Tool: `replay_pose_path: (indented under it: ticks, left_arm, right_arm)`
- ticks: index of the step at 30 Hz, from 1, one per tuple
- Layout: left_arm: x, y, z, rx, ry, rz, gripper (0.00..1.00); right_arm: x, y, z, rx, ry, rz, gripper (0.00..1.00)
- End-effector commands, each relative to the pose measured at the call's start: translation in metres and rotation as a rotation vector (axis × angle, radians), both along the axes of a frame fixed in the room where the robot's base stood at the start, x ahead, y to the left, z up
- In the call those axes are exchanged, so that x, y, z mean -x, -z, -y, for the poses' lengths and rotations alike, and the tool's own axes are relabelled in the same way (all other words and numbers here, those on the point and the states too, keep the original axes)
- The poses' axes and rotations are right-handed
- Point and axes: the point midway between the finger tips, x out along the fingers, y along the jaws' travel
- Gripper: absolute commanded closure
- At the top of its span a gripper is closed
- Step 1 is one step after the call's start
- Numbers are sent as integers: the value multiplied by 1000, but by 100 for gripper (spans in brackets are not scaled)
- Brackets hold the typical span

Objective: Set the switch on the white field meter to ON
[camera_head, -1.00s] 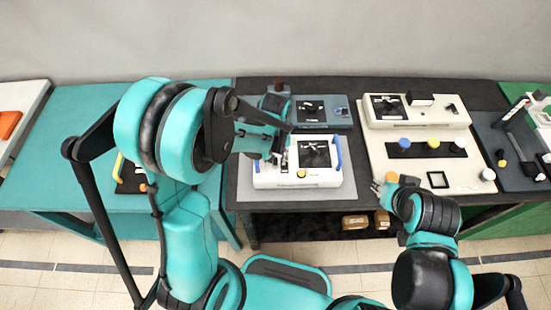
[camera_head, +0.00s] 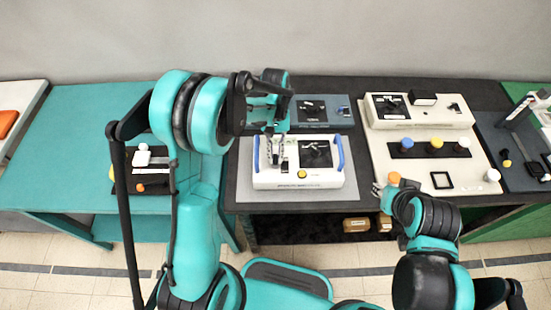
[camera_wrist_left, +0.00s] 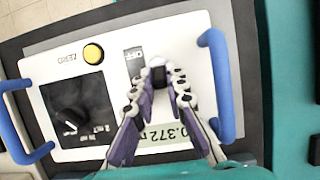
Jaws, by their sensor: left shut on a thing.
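The white field meter (camera_head: 290,180) lies on a grey mat, with blue handles at both ends. My left gripper (camera_head: 276,160) is over the meter's left part. In the left wrist view, its fingertips (camera_wrist_left: 160,78) are closed around the small dark switch lever (camera_wrist_left: 158,75), beside a label reading OFF. Any ON label is hidden. My right gripper (camera_head: 379,191) is at the cream panel's front left; its fingers are too small to read.
A grey-blue instrument (camera_head: 339,114) stands behind the meter. To the right, a cream panel (camera_head: 465,184) carries blue, yellow and white knobs, with another cream instrument (camera_head: 388,122) behind. A teal table (camera_head: 75,150) is at left.

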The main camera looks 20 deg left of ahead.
Motion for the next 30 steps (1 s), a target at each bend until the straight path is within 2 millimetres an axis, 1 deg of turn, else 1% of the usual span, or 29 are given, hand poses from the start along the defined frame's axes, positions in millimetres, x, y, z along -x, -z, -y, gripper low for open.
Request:
replay_pose_path:
  ticks: [1,10,11,12,13,23,26,29,30]
  left_arm:
    - [-2,2,0,5,0,-14,100]
    - [-2,0,0,8,0,-25,100]
    - [-2,0,0,8,0,-25,84]
    - [-2,0,0,8,0,-25,73]
    - [-2,0,0,8,0,-25,66]
    - [-2,-1,-1,7,0,-25,66]
    - [-5,-9,-1,8,0,-25,66]
    - [-11,-24,-3,8,-1,-25,66]
    - [-14,-32,-4,8,-1,-25,66]
  right_arm:
    - [0,3,0,0,0,0,67]
    - [0,2,0,0,0,0,67]
    - [0,2,0,0,0,0,67]
    - [0,2,0,0,0,0,67]
    - [0,2,0,0,0,0,67]
    - [0,2,0,0,0,0,67]
    - [0,2,0,0,0,0,67]
    - [0,2,0,0,0,0,67]
    - [0,2,0,0,0,0,67]
